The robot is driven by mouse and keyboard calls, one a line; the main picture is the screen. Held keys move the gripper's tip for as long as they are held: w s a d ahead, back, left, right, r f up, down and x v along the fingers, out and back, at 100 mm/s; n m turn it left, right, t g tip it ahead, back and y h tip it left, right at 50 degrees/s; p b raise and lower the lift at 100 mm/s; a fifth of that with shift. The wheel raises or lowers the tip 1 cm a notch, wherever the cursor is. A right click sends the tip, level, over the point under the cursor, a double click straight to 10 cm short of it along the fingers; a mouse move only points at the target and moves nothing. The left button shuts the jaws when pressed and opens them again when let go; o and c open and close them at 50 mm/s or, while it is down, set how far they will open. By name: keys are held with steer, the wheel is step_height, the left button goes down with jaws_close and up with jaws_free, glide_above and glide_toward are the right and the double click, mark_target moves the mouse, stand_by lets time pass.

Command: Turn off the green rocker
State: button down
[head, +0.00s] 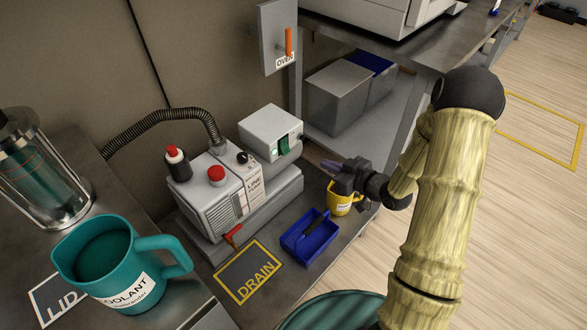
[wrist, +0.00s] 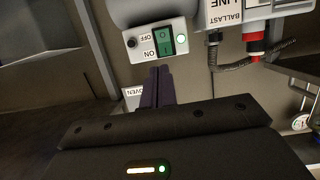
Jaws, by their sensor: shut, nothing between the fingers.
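The green rocker (head: 284,145) is on the front face of a small white box (head: 270,128). In the wrist view the rocker (wrist: 164,42) appears upside down, between a black knob (wrist: 132,43) and a pale lit lamp (wrist: 181,38). OFF and ON labels are beside it; which side is pressed I cannot tell. My gripper (head: 325,165) is shut and empty, to the right of the box and a little lower. In the wrist view its purple fingertips (wrist: 158,70) point at the box just below the rocker's ON end; contact is not visible.
A yellow mug (head: 341,205) is below my gripper, partly hidden. A blue tray (head: 298,247) and a DRAIN plate (head: 246,275) lie in front of the pump unit (head: 215,195). An OVEN panel with an orange lever (head: 288,42) hangs above. A teal jug (head: 105,262) stands left.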

mark_target(286, 151)
steer(key=shift+s+a+f+y+b, duration=0.1)
steer(key=shift+f+y+b, duration=0.2)
steer(key=shift+f+y, duration=0.35)
steer(key=shift+f, duration=0.1)
steer(key=b+x, duration=0.5)
steer(key=x, duration=0.8)
steer(key=shift+f, duration=0.15)
steer(key=shift+w+a, duration=0.25)
steer(key=shift+w, duration=0.15)
